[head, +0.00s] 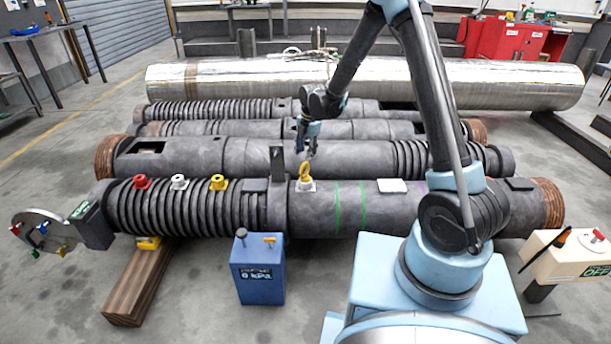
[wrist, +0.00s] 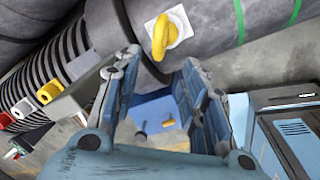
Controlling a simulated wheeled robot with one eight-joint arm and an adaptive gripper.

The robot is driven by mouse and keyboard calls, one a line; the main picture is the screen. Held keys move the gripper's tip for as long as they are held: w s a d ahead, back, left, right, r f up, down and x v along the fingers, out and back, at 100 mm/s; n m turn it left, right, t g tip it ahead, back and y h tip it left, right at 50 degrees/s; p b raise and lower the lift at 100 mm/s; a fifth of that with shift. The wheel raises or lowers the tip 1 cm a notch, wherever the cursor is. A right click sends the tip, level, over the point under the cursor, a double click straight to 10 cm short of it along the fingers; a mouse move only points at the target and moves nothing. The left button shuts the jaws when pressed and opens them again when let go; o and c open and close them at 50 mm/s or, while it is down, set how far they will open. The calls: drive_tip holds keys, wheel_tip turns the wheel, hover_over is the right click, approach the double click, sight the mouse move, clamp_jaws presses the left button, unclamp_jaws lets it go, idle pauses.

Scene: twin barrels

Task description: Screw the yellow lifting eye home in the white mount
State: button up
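The yellow lifting eye (head: 305,170) stands upright at the white mount (head: 312,187) on top of the front dark barrel (head: 325,215). How deep its thread sits cannot be seen. My gripper (head: 306,153) is above the eye in the head view, apart from it, fingers pointing down. In the wrist view the eye (wrist: 161,38) and the white square mount (wrist: 179,26) are just beyond the fingertips. My gripper (wrist: 160,62) is open there, with nothing between its fingers.
Red (head: 142,182), white (head: 179,182) and yellow (head: 217,182) fittings sit left along the barrel. A dark upright bracket (head: 277,163) stands close left of the eye. A blue pressure box (head: 257,275) stands on the floor in front. More barrels lie behind.

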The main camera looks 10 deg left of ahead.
drive_tip(key=shift+f, duration=0.1)
hover_over(304, 180)
drive_tip(key=shift+s+d+f, duration=0.1)
drive_tip(key=shift+d+f, duration=0.1)
drive_tip(key=shift+f, duration=2.4)
drive_tip(key=shift+d+f, duration=0.15)
drive_tip(key=shift+f, duration=2.4)
drive_tip(key=shift+c, duration=0.5)
drive_tip(key=shift+d, duration=0.1)
clamp_jaws()
drive_tip(key=shift+o, duration=1)
unclamp_jaws()
drive_tip(key=shift+r, duration=0.1)
